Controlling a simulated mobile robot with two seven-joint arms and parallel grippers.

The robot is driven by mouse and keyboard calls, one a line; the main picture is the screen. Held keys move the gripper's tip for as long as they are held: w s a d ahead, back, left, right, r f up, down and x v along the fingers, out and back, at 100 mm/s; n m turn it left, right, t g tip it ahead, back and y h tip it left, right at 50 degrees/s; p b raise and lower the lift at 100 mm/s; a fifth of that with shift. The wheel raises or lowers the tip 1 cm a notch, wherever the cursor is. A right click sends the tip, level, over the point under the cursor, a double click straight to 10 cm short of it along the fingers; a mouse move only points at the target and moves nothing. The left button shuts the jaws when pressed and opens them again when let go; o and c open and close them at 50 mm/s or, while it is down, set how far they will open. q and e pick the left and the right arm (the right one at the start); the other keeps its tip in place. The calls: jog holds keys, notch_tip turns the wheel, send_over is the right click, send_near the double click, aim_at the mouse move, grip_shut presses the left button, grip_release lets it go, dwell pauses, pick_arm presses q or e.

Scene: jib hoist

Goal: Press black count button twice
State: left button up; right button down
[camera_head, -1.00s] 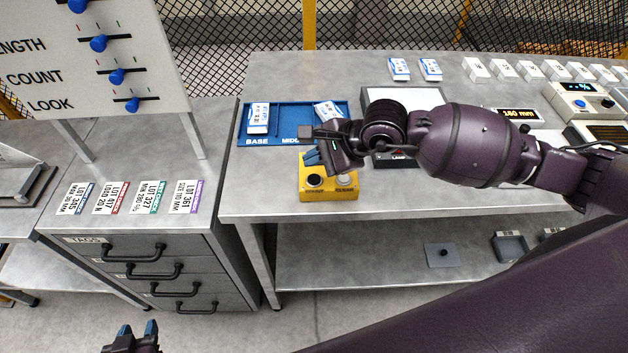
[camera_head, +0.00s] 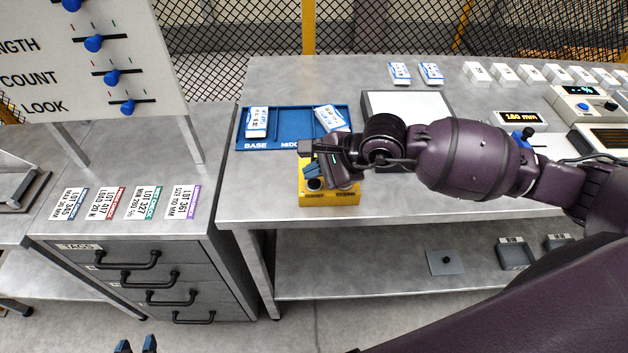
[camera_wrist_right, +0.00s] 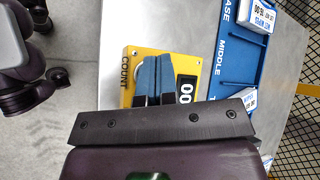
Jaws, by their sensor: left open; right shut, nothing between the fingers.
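The yellow counter box (camera_head: 328,199) sits near the front edge of the bench, below the blue tray. Its black count button (camera_head: 315,185) is at the box's left, right by the tips of my right gripper (camera_head: 311,170). In the right wrist view the yellow box (camera_wrist_right: 129,94) shows its COUNT label and a display (camera_wrist_right: 186,91) with zeros, partly covered. There the blue fingers of my right gripper (camera_wrist_right: 155,60) are together and empty over the box, hiding most of the button; contact cannot be told. My left gripper (camera_head: 137,345) is open at the bottom edge, away from the bench.
The blue tray (camera_head: 285,131) with white-and-blue packs lies behind the box. A slider board (camera_head: 95,70) stands at left above a drawer cabinet (camera_head: 150,285) with several tags on top. My right arm covers part of the bench.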

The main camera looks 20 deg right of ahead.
dwell(0.9)
dwell(0.4)
jog(key=shift+f+b, duration=0.4)
jog(key=shift+f, duration=0.15)
dwell(0.4)
jog(key=shift+f, duration=0.2)
jog(key=shift+f+b, duration=0.2)
jog(key=shift+b, duration=0.2)
dwell(0.6)
jog(key=shift+r+p, duration=0.45)
jog(key=shift+r, duration=0.5)
